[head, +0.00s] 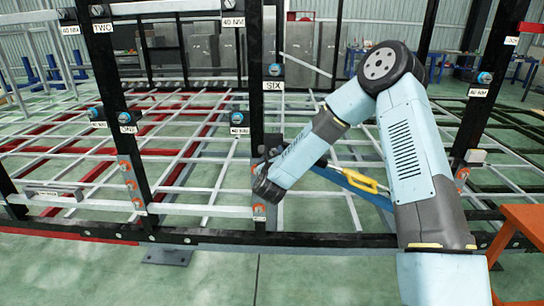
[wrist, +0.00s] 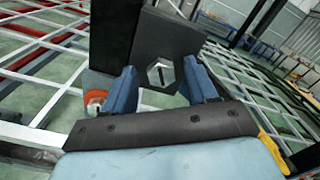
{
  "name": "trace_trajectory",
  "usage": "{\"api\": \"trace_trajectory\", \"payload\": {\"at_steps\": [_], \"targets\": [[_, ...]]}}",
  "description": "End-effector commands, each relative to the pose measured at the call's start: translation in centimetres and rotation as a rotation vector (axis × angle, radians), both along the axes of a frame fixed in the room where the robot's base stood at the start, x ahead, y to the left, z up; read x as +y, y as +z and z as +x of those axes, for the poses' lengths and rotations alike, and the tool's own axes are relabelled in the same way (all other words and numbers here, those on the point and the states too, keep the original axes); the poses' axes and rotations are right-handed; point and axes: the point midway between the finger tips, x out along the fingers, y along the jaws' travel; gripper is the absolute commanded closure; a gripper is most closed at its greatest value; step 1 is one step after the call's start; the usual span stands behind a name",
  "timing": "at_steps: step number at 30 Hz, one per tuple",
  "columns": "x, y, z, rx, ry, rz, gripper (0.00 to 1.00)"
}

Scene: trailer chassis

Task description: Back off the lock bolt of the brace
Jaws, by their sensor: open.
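My gripper (wrist: 160,78) shows in the wrist view with its two blue fingers apart. A blue diagonal bar (head: 372,193) with a yellow handle (head: 357,180) runs behind my arm. An orange fitting (head: 259,212) sits low on the post. I cannot tell which bolt is the lock bolt.
Black posts carry blue bolts, such as one above the SIX label (head: 275,70) and one at the post marked ONE (head: 126,117). White and red rails (head: 180,165) form a low lattice. An orange stand (head: 520,225) is at the right. Green floor (head: 215,280) lies open in front.

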Motion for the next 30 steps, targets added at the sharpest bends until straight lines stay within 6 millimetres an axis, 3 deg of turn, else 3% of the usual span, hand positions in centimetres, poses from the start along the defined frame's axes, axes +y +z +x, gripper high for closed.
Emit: {"api": "trace_trajectory", "payload": {"at_steps": [5, 22, 23, 30], "targets": [[-0.01, 0.00, -0.01, 0.000, 0.000, 0.000, 0.43], [0.02, -0.01, -0.05, 0.000, 0.001, 0.001, 0.97], [0.65, -0.05, -0.09, 0.001, 0.003, 0.001, 0.99], [0.23, 0.00, -0.09, 0.001, 0.004, -0.022, 0.99]]}}
